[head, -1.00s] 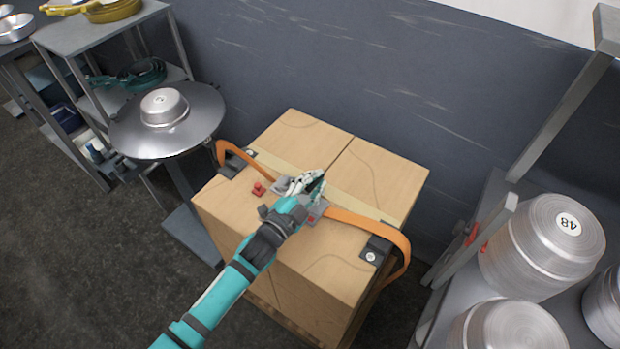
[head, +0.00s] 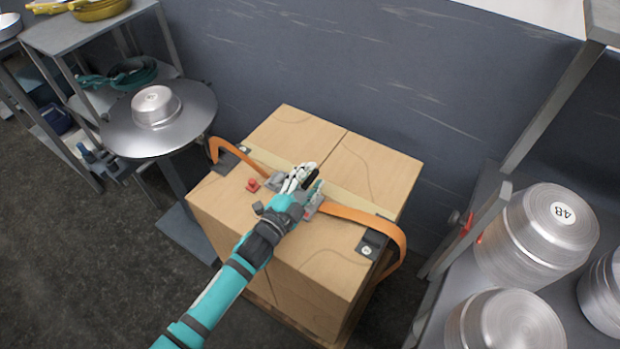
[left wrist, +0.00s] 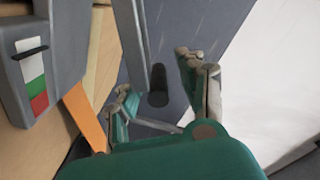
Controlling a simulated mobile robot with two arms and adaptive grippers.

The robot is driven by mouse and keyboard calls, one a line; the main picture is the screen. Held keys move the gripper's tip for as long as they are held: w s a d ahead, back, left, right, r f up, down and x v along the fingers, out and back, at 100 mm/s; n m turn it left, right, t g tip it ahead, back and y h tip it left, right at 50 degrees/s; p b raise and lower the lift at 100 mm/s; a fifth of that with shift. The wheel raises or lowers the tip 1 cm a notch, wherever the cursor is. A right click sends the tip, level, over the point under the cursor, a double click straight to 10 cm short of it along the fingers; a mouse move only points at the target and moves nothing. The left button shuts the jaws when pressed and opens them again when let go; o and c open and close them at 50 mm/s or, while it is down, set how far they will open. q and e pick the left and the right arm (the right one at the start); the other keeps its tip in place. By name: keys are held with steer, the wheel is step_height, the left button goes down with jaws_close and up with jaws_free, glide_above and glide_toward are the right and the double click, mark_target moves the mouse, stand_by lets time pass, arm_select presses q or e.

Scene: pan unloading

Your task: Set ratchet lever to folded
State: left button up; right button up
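The grey ratchet (head: 313,204) sits on the orange strap (head: 350,213) on top of the strapped cartons. In the left wrist view, its grey body (left wrist: 40,65) carries a white, green and red label. A grey lever bar (left wrist: 132,40) stands out from it, and a dark grip (left wrist: 157,85) shows past it. My left gripper (head: 305,181) is over the ratchet, partly hiding it. In the left wrist view its fingers (left wrist: 163,98) are spread apart, with the dark grip seen between them; I cannot tell whether they touch it. My right gripper is out of view.
The cartons (head: 245,205) stand against a dark wall. A small red piece (head: 252,185) lies on top. A round table (head: 202,108) with a metal pan (head: 156,105) is at left. A shelf with large metal pans (head: 545,240) is at right. Floor at lower left is clear.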

arm_select(q)
steer(key=shift+s, duration=0.1)
steer(key=v, duration=1.2)
